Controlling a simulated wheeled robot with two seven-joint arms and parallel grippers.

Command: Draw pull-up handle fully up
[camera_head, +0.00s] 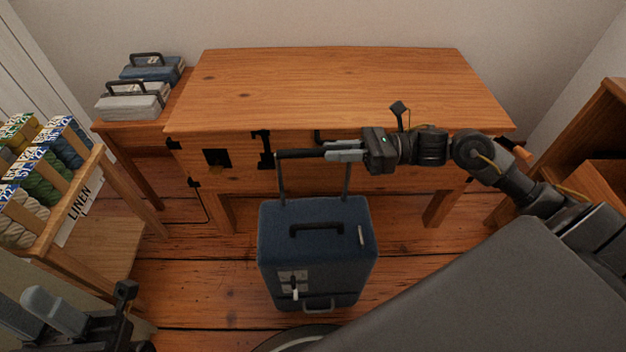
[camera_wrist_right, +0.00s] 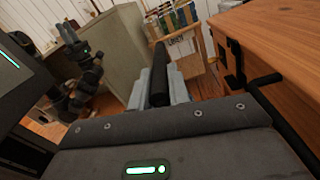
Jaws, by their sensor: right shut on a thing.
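A dark blue suitcase (camera_head: 317,250) stands upright on the wooden floor in front of the table. Its pull-up handle (camera_head: 298,154) is extended above the top on two thin rods, with its black crossbar near the height of the table's front edge. My right gripper (camera_head: 345,151) comes in from the right and is shut on the right part of the crossbar. In the right wrist view the black bar (camera_wrist_right: 160,72) lies between the grey fingers. My left gripper (camera_head: 50,310) shows at the lower left, away from the suitcase; whether its fingers are apart is unclear.
A wooden table (camera_head: 330,85) with black metal fittings stands just behind the handle. Left are a small table with two cases (camera_head: 135,100) and a yarn rack (camera_head: 60,190) with a LINEN label. Open floor lies left of the suitcase.

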